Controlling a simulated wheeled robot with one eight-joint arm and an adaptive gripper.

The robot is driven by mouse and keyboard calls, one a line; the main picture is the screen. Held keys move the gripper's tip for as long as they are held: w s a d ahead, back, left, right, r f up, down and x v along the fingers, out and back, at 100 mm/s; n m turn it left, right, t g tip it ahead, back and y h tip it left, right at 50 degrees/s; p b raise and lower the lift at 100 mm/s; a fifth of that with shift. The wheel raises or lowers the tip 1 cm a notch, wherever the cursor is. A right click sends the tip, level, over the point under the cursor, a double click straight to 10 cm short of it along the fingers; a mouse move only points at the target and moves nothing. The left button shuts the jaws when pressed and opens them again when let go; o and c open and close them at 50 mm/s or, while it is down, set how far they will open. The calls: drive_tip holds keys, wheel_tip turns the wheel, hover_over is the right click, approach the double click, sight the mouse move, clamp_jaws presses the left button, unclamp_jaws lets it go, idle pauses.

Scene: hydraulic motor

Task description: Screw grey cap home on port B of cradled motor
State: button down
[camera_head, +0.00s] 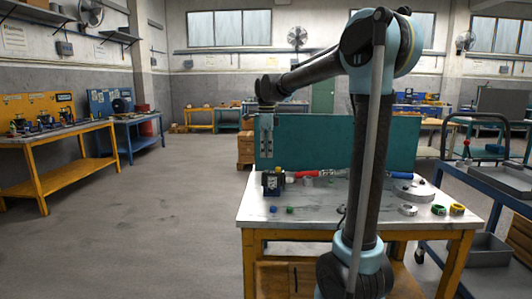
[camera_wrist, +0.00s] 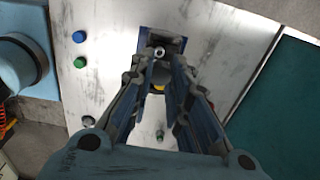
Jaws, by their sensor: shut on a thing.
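My gripper (camera_head: 267,157) points down from above the motor. In the wrist view my gripper (camera_wrist: 161,76) is shut on a grey round piece, apparently the grey cap (camera_wrist: 161,72), mostly hidden by the fingers. Whether the cap touches a port cannot be told. Port markings cannot be read.
A blue cap (camera_head: 273,209) and a green cap (camera_head: 290,210) lie on the workbench (camera_head: 255,215) in front of the motor. A teal panel (camera_head: 335,140) stands behind.

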sight(267, 173)
drive_tip(key=shift+f, duration=2.6)
drive_tip(key=shift+f, duration=0.35)
drive_tip(key=shift+s, duration=0.1)
drive_tip(key=shift+m, duration=0.9)
drive_tip(key=c, duration=1.7)
unclamp_jaws()
drive_tip(key=shift+r, duration=0.25)
